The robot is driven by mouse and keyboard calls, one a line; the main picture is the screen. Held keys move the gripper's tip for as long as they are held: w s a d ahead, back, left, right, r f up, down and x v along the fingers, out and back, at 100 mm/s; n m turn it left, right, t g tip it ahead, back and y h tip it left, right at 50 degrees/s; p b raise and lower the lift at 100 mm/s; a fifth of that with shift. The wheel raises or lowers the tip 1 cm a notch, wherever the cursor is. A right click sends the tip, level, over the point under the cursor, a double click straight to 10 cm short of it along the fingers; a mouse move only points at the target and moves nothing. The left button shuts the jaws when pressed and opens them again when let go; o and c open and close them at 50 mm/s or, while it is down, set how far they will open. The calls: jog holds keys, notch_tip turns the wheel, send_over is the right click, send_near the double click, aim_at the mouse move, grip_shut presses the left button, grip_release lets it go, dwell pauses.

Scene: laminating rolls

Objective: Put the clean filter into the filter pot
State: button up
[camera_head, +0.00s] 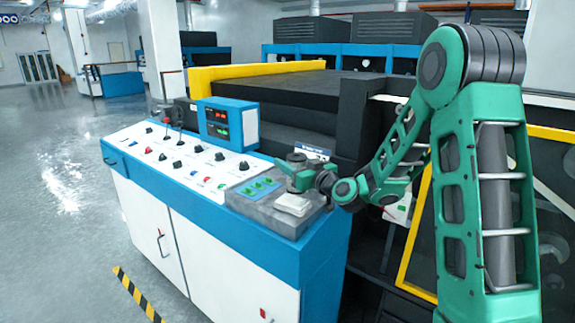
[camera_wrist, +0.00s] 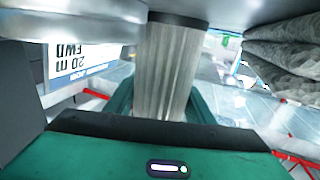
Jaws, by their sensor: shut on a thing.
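In the wrist view a pale grey pleated cylinder with a dark end cap, the filter (camera_wrist: 170,75), stands in the middle, between the jaws of my gripper (camera_wrist: 165,105). Its near end is hidden behind the green gripper body. In the head view my gripper (camera_head: 300,178) is shut over the grey tray at the right end of the console, and the filter is too small and covered to make out there. I cannot pick out the filter pot for certain in either view. A smooth grey surface crosses the top of the wrist view close to the filter's cap.
A pale folded cloth pile (camera_head: 294,204) lies on the grey tray (camera_head: 285,222) just in front of my gripper; grey folded layers (camera_wrist: 285,60) fill the wrist view's right. Green parts (camera_head: 258,187) lie left. A sign (camera_head: 312,152) stands behind. The control console (camera_head: 185,160) extends left.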

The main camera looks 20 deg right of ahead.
jog(key=o, duration=1.2)
jog(key=shift+c, duration=0.2)
